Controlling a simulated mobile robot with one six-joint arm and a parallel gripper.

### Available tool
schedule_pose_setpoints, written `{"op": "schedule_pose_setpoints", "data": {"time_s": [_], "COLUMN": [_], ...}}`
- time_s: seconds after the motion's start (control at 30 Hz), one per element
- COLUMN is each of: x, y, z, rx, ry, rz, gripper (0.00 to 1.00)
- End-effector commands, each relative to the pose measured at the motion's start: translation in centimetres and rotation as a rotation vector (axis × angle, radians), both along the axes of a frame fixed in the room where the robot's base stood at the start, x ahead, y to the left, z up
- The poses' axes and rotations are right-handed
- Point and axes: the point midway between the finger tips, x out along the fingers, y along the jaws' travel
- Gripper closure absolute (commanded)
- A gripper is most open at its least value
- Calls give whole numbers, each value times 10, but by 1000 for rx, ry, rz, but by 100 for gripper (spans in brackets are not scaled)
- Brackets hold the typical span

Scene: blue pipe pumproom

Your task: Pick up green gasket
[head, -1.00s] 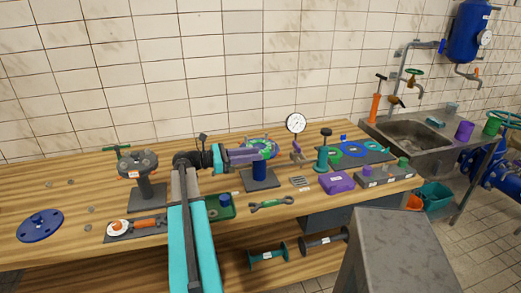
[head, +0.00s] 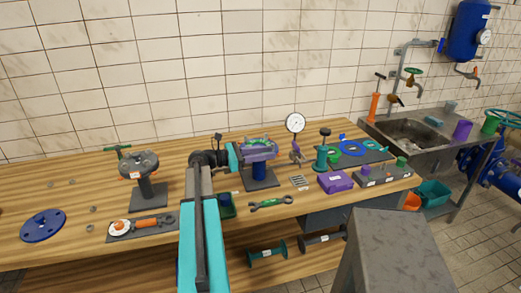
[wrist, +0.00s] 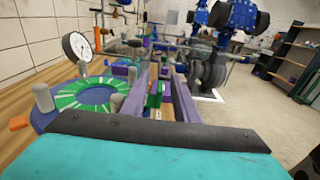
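The green gasket (head: 262,141) is a flat ring with pale marks. It lies on a blue flange on top of a blue pedestal (head: 259,173), partly hidden behind my gripper in the head view. In the wrist view the green gasket (wrist: 88,93) shows at the left, among grey upright pins on the flange. My gripper (head: 262,153) is at the near side of the flange top. In the wrist view its purple fingers (wrist: 158,85) are apart, to the right of the ring. A small green piece shows between them; I cannot tell whether it touches them.
A pressure gauge (head: 295,123) stands to the right of the pedestal. A flanged grey stand (head: 140,165) is at the left. A green wrench (head: 270,202) and a purple box (head: 335,182) lie on the wooden bench. Other rings lie on a dark mat (head: 378,155).

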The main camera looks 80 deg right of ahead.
Motion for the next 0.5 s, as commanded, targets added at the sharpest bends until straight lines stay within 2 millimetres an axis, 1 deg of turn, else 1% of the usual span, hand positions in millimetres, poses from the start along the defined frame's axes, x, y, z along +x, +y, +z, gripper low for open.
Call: {"op": "schedule_pose_setpoints", "data": {"time_s": [0.37, 0.5], "x": [1, 1], "y": [0, 0], "z": [0, 0], "rx": [0, 0], "ry": [0, 0], "rz": [0, 1], "gripper": [73, 96]}}
